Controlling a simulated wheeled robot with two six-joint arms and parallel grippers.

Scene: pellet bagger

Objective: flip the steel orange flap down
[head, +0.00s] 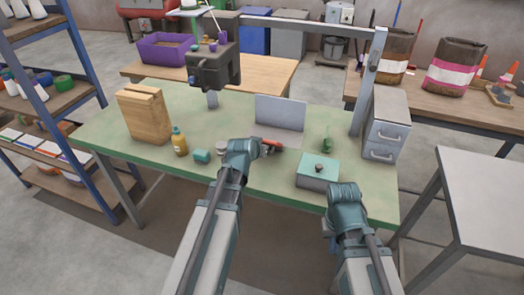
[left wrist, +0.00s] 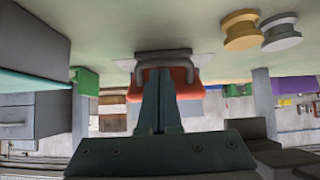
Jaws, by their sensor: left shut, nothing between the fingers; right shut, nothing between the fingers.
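The orange flap (left wrist: 190,84) shows in the left wrist view, which is upside down, with a grey hoop-shaped handle beside it. It lies by a pale steel plate (left wrist: 203,58). In the head view a little orange (head: 271,142) shows by the tip of my left gripper (head: 262,149). The left fingers (left wrist: 160,78) are shut and empty, in front of the flap and within the hoop's outline; I cannot tell if they touch. A grey panel (head: 280,112) stands upright just behind. My right gripper (head: 343,187) is shut and empty near the table's front edge.
On the green table (head: 110,115) a teal-lidded box (head: 317,175) stands by my right gripper. A grey drawer unit (head: 386,125) is at the right. A post rises behind the panel's right.

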